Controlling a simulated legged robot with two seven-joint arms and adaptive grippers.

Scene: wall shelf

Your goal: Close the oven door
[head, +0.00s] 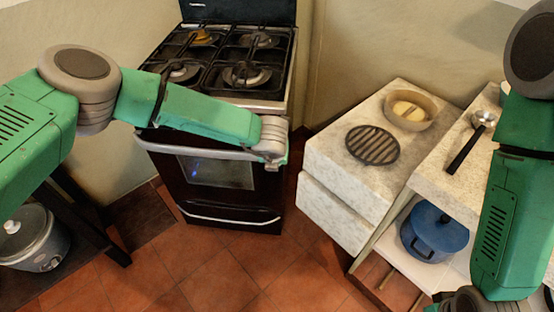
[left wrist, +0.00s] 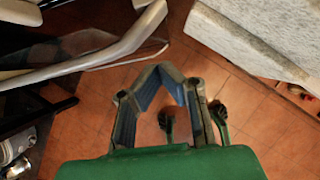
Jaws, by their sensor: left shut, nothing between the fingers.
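The black oven (head: 235,190) stands at the back with its door (head: 205,172) facing the room. The door looks near upright; my left arm hides its top edge, so I cannot tell how large any gap is. Its grey handle (head: 185,150) runs across below my left forearm. In the left wrist view the handle (left wrist: 85,62) shows as a curved bar at upper left. My left gripper (left wrist: 168,72) is shut and empty, just right of the handle's end, apparently apart from it. My right gripper is out of view.
A gas stovetop (head: 225,60) tops the oven. A marble-topped cabinet (head: 345,185) stands to the right, holding a round grill (head: 372,145) and a bowl (head: 410,110). A blue pot (head: 433,232) sits on a lower shelf. Tiled floor (head: 230,270) before the oven is clear.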

